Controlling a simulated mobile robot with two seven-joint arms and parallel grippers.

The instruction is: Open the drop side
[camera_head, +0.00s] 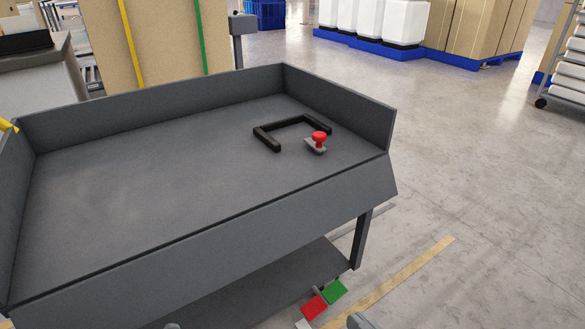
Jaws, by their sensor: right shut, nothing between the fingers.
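The grey tray-topped table (130,165) fills the left and middle of the view. Its far, left and right walls stand upright. The long near panel (250,225), the drop side, lies below floor level and slopes outward and down, leaving the near edge open. On the tray floor are a black U-shaped bracket (300,120) and a small grey piece with a red knob (319,137), close together near the right wall. A small grey tip of my right gripper (360,321) shows at the bottom edge, shut and empty, apart from the panel. My left gripper is not seen.
A red pad (314,307) and green pad (335,291) sit low by the table's right leg (361,240). The lower shelf (270,290) shows beneath. Floor to the right is clear, with a yellow line (400,275). Cartons and white containers on blue pallets stand behind.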

